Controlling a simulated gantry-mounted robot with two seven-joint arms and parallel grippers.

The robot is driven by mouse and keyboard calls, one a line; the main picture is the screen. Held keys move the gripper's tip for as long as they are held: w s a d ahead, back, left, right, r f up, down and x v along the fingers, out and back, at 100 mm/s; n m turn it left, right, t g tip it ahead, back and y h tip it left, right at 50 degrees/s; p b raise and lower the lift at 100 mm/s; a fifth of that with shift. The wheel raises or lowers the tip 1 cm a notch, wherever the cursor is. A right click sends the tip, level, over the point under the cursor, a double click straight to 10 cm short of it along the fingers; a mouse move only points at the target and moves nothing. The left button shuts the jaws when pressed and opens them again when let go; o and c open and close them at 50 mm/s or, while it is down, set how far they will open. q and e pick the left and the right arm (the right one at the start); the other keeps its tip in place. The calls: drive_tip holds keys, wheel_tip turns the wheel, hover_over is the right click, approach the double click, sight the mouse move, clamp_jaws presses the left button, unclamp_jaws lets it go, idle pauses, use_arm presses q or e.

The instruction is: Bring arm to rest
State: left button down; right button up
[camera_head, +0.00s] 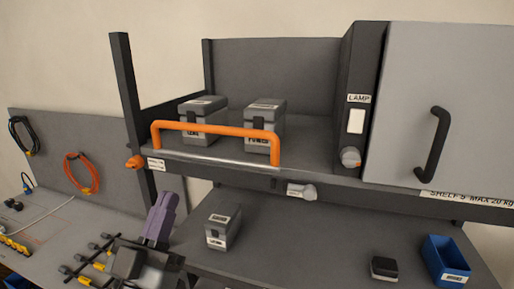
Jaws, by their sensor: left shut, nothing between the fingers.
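My left gripper (161,215) shows at the lower left of the head view. Its purple fingers are together and point up, with nothing between them. It is in front of the lower shelf's left end, left of a grey case (223,228) and apart from it in the picture. The lower part of my left arm is cut off by the bottom edge. My right gripper is not in this view.
An orange bar (215,129) crosses the upper shelf's front, before two grey cases (203,120). A grey cabinet door (405,90) is shut at right. A blue bin (446,262) and dark box (384,268) stand on the lower shelf (320,235), whose middle is clear.

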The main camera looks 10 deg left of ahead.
use_arm(q)
drive_tip(key=s+a+f+n+g+y+p, duration=0.1)
drive_tip(key=s+f+n+g+y+p, duration=0.3)
drive_tip(key=f, duration=0.9)
drive_tip(key=s+a+f+m+g+p, duration=0.1)
drive_tip(key=f+g+p, duration=0.35)
drive_tip(key=f, duration=0.85)
drive_tip(key=s+a+f+m+g, duration=0.2)
drive_tip(key=s+f+m+g, duration=0.1)
drive_tip(key=s+f+g, duration=1)
drive_tip(key=s+f, duration=0.2)
drive_tip(key=s, duration=0.2)
drive_tip(key=shift+s+y, duration=0.4)
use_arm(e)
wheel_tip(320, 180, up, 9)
use_arm(q)
drive_tip(key=shift+d+g, duration=0.1)
drive_tip(key=shift+g, duration=0.15)
